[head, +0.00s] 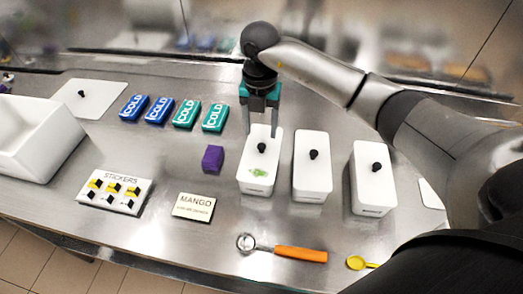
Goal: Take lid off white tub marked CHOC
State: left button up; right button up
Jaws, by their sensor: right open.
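Three white lidded tubs stand in a row: a left tub (257,188) with a green mark on its lid (260,171), a middle tub (312,195) and a right tub (373,211). Each lid has a black knob. The small print on the tub fronts is too small to read, so I cannot tell which is marked CHOC. My right gripper (261,133) is open and points down at the left tub, its fingers near the back of the lid, around or just behind the knob (262,147). It holds nothing. My left gripper is not in view.
An open white tub (22,160) and a loose knobbed lid (100,100) are at left. Several COLD packs (187,113), a purple block (212,159), a sticker board (112,192), a MANGO card (194,207), an orange-handled scoop (300,254) and a yellow spoon (356,263) lie around.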

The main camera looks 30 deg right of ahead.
aim_at(261, 145)
jog(key=shift+w+d+f, duration=0.1)
jog(key=shift+f, duration=1)
jog(key=shift+w+d+f, duration=0.1)
jog(key=shift+w+f, duration=0.05)
jog(key=shift+f, duration=0.9)
jog(key=shift+w+d+f, duration=0.1)
jog(key=shift+f, duration=1)
grip_shut()
